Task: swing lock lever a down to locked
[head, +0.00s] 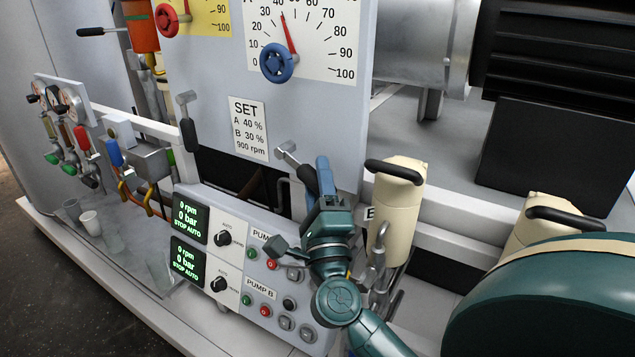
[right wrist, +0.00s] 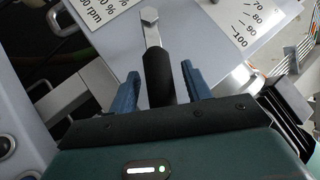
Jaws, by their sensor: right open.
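Two lock levers with metal heads and black grips sit on the grey dial panel. The left lever (head: 188,135) hangs with its grip downward below the red knob. The right lever (head: 304,174) is below the blue knob, its grip slanting down to the right. No readable label shows which is lever a. My right gripper (head: 318,182) is at the right lever. In the right wrist view the black grip (right wrist: 158,78) lies between the two blue fingers of my open gripper (right wrist: 160,86), with visible gaps on both sides. My left gripper is out of view.
Below stands a pump control panel (head: 225,283) with knobs and buttons. Cream cylinders with black handles (head: 401,205) stand close to the right of my gripper. The blue dial knob (head: 278,63) is above. Valves and gauges (head: 68,105) are at the left.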

